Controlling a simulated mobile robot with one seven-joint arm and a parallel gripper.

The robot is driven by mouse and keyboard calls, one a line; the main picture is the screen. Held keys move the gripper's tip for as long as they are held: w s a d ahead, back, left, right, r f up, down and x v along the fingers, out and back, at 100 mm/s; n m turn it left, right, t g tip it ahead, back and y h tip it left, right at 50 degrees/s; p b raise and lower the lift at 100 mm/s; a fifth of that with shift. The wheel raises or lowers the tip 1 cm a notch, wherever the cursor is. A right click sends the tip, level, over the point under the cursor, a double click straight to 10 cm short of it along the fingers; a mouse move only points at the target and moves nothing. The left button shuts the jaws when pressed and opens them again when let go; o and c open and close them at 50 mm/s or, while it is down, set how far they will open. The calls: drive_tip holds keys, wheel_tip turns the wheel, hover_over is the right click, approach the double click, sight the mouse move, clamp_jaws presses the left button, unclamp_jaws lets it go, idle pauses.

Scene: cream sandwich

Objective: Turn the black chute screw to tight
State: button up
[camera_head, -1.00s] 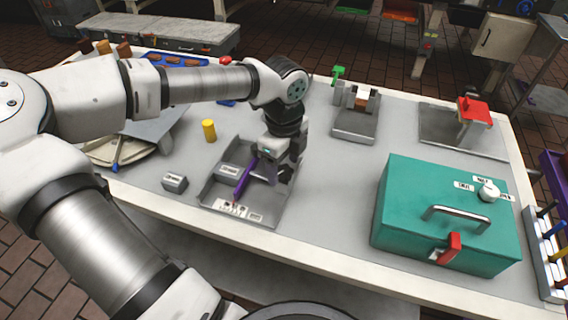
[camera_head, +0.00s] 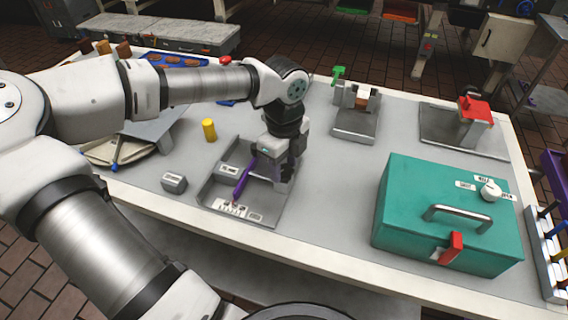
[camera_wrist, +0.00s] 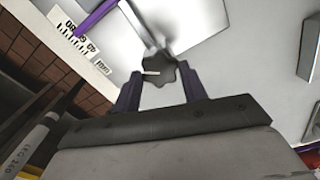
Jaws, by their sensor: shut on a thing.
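The black chute screw (camera_wrist: 159,70) is a dark lobed knob with a light mark on its face, seen in the wrist view between my two fingers. My gripper (camera_wrist: 160,84) is shut on it, one finger on each side. In the head view my gripper (camera_head: 281,178) points down over the right part of a grey metal tray-like chute (camera_head: 270,212), and hides the screw there. A purple lever (camera_head: 244,181) slants across the chute, left of my gripper, above a printed scale label (camera_head: 231,209).
A small grey labelled block (camera_head: 174,183) and a yellow cylinder (camera_head: 209,130) stand to the left. A teal box (camera_head: 405,225) with a handle stands to the right. A grey fixture (camera_head: 355,122) is behind. Bare table lies between chute and box.

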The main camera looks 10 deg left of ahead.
drive_tip(key=m+b, duration=0.2)
drive_tip(key=b, duration=0.1)
drive_tip(key=shift+f+m, duration=0.25)
drive_tip(key=shift+m, duration=0.05)
drive_tip(key=m+b, duration=0.2)
drive_tip(key=m, duration=0.1)
drive_tip(key=shift+m+b, duration=0.3)
drive_tip(key=m+b, duration=0.2)
drive_tip(key=m, duration=0.1)
drive_tip(key=shift+r+m, duration=0.1)
drive_tip(key=shift+m, duration=0.2)
drive_tip(key=m+b, duration=0.1)
drive_tip(key=m, duration=0.3)
drive_tip(key=shift+a+m+b, duration=0.1)
drive_tip(key=shift+m+b, duration=0.2)
drive_tip(key=shift+b, duration=0.1)
drive_tip(key=m+b, duration=0.1)
drive_tip(key=m, duration=0.2)
drive_tip(key=shift+m, duration=0.3)
drive_tip(key=m+b, duration=0.1)
drive_tip(key=m, duration=0.2)
drive_tip(key=shift+r+m, duration=0.1)
drive_tip(key=shift+m, duration=0.2)
drive_tip(key=m, duration=0.4)
drive_tip(key=shift+b, duration=0.4)
drive_tip(key=shift+m, duration=1.7)
